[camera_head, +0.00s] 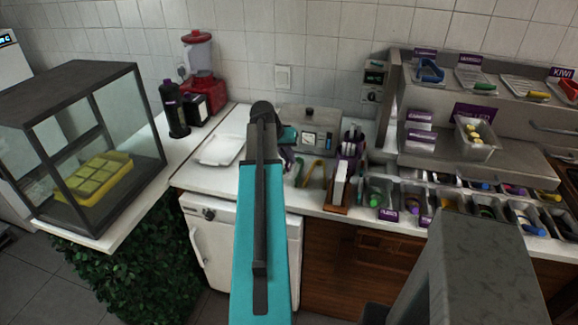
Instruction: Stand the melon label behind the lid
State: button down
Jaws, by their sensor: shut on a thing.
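My teal and black arm reaches up the middle of the view, and my gripper (289,160) is low over the back counter, largely behind the arm. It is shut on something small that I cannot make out. A grey lid-like panel with a dark knob (308,112) is near the wall, just beyond and right of my gripper. Several purple labels stand at the right, including a large one (472,111) behind a metal pan, one marked KIWI (563,72) and a smaller one (420,136). I cannot read which label is melon.
A white tray (220,150) lies left of my arm, with a red blender (200,62) and a dark bottle (172,108) behind. A glass case (75,135) is at far left. Cup holders (350,150) and topping bins (455,196) crowd the right counter.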

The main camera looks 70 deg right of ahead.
aim_at(289, 168)
jog(key=shift+f, duration=0.6)
jog(key=shift+f+p, duration=0.65)
jog(key=shift+f, duration=1.2)
jog(key=shift+f, duration=0.15)
jog(key=c, duration=1.9)
grip_release()
jog(key=shift+r, duration=0.2)
jog(key=b+v, duration=0.2)
jog(key=v, duration=1)
jog(key=shift+b, duration=0.35)
jog(key=shift+f, duration=0.1)
